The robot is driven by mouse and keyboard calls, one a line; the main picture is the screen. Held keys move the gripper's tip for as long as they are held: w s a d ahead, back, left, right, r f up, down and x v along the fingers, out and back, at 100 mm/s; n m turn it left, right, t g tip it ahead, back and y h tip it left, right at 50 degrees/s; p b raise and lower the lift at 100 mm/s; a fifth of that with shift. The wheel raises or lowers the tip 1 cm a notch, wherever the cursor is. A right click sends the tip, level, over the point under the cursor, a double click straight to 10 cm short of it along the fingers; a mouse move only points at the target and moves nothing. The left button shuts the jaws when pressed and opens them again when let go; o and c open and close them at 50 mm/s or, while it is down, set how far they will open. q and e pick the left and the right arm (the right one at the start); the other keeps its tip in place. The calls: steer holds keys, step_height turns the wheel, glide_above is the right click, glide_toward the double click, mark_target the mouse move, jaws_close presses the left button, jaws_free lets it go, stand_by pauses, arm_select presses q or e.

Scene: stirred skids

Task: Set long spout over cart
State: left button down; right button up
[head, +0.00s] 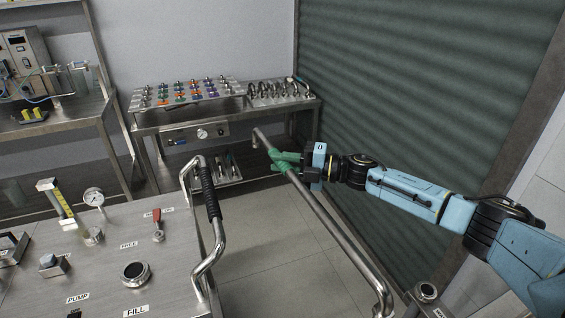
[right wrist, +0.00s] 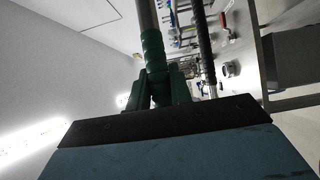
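The long spout is a long bare metal tube (head: 335,225) with bent ends. It slants from near the back bench down to the bottom right of the head view. My right gripper (head: 288,160) has its green fingers closed around the tube near its far end. In the right wrist view, the tube (right wrist: 147,18) runs up from between the fingers (right wrist: 157,92), with a green section there. The steel cart (head: 110,255), at lower left, has labels FILL, FREE and PUMP and a black-ringed port (head: 135,272). The spout is right of the cart. My left gripper is out of view.
A cart handle (head: 210,200) with a black grip stands between cart and spout. A back bench (head: 150,128) holds small coloured fittings and curved metal parts. Another black-ringed port (head: 427,291) is at bottom right. A ribbed shutter (head: 420,90) stands behind my arm. The floor (head: 265,235) between is clear.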

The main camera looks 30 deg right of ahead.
jaws_close()
steer(key=shift+a, duration=0.15)
steer(key=shift+a, duration=0.25)
steer(key=s+a+n+g+y, duration=0.1)
steer(key=s+a+n+g, duration=0.2)
steer(key=a, duration=0.6)
steer(key=s+a+n+g+y+b, duration=0.1)
steer(key=s+a+n+g, duration=0.2)
steer(key=a+g, duration=0.3)
steer(key=s+a+n+g+y+b, duration=0.1)
steer(key=s+a+n+g, duration=0.2)
steer(key=a, duration=0.9)
steer(key=shift+s+a+g+y, duration=0.25)
steer(key=shift+s+g+y, duration=0.15)
steer(key=shift+s+g, duration=0.65)
steer(key=shift+s+n, duration=0.1)
steer(key=shift+n, duration=0.2)
